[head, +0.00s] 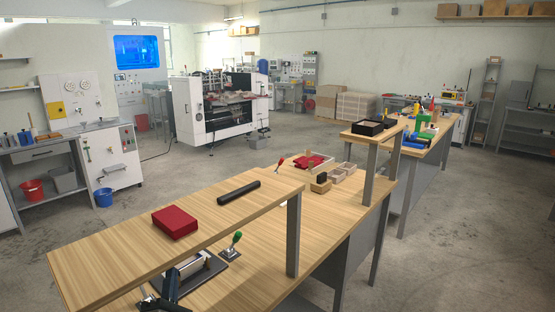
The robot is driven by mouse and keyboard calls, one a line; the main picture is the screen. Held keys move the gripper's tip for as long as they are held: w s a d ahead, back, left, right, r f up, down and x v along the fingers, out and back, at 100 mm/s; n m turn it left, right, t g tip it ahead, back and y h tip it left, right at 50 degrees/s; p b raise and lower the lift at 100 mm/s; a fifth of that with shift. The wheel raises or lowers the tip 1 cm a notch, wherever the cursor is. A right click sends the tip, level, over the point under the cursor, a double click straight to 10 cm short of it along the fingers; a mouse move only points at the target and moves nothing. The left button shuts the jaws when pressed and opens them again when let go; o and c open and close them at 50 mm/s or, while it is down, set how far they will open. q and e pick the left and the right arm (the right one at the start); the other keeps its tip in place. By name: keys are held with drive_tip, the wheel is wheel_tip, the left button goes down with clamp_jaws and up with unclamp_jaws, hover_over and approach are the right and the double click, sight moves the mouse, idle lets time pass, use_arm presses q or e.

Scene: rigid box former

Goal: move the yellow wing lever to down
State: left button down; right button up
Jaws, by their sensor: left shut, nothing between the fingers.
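No yellow wing lever can be made out in the head view. A device with a dark base plate and a pale metal bar (190,270) sits on the wooden bench, partly hidden by the raised shelf and my arm. My left gripper (168,286) is dark, low at the bottom edge, in front of this device. It is shut and empty; whether it touches the device I cannot tell. To the right stands a green-knobbed lever (236,239) on a small plate. A red-handled lever (280,162) stands farther back. My right gripper is out of view.
The raised wooden shelf (110,250) overhangs the bench, with a red box (175,221) and a black bar (239,192) on it. A grey post (293,235) holds its right end. Small wooden boxes (338,175) stand farther back. Bench top right of the green lever is clear.

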use_arm(q)
drive_tip(key=s+d+f+m+g+h, duration=0.3)
drive_tip(key=s+f+m+g+h, duration=0.3)
drive_tip(key=m, duration=0.4)
drive_tip(key=s+d+f+m+g+h, duration=0.35)
drive_tip(key=s+f+m, duration=0.35)
drive_tip(key=f+m, duration=0.25)
drive_tip(key=s+a+f+m+g+y, duration=0.3)
drive_tip(key=s+a+f+g, duration=0.15)
drive_tip(key=s, duration=0.45)
drive_tip(key=s+a+f+m+g+y, duration=0.3)
drive_tip(key=s+a+f+g+y, duration=0.15)
drive_tip(key=s, duration=0.55)
drive_tip(key=a+f+g, duration=0.2)
drive_tip(key=a+f, duration=0.1)
drive_tip(key=f, duration=2.5)
drive_tip(key=s+a+f+g+b, duration=0.1)
drive_tip(key=s+f, duration=1.7)
drive_tip(key=f, duration=0.3)
drive_tip(key=shift+s+a+f+h, duration=0.15)
drive_tip(key=shift+a+f+h, duration=0.15)
drive_tip(key=shift+a+h, duration=0.1)
